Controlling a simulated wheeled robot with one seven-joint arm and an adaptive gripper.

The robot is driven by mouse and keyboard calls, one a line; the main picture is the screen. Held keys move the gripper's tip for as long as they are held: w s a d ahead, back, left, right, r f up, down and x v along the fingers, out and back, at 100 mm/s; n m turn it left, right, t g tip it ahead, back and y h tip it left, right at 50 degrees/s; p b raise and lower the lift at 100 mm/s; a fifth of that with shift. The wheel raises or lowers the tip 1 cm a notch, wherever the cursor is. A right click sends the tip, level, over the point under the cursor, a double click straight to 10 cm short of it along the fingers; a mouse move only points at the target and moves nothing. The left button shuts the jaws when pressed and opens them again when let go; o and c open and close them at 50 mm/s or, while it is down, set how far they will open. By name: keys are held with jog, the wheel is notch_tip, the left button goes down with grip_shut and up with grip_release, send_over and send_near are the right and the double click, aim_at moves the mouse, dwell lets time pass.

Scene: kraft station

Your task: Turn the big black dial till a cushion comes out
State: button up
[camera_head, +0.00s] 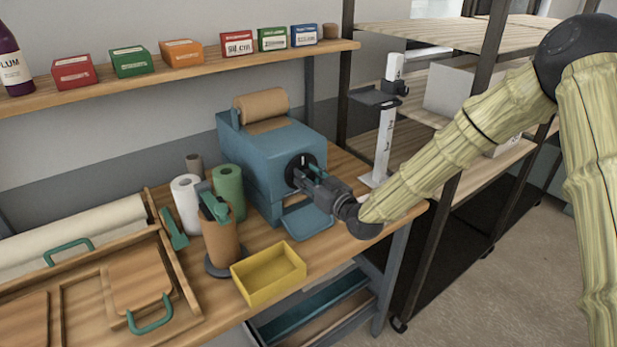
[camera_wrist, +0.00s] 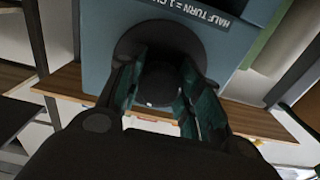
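The blue machine (camera_head: 262,150) stands on the bench with a roll of brown paper on top. The big black dial (camera_head: 297,161) is on its front face, partly hidden by my gripper (camera_head: 304,176). In the wrist view the dial (camera_wrist: 160,84) has a round knob on a dark disc. My gripper (camera_wrist: 162,95) has one green-padded finger on each side of the knob, and both pads appear to touch it. A label (camera_wrist: 188,12) above the dial reads "HALF TURN = 1", the rest cut off. The blue outlet tray (camera_head: 308,222) below is empty; no cushion shows.
An empty yellow bin (camera_head: 268,274) stands at the bench's front edge. A white upright scale (camera_head: 384,140) stands right of the machine.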

jog(key=shift+c, duration=1)
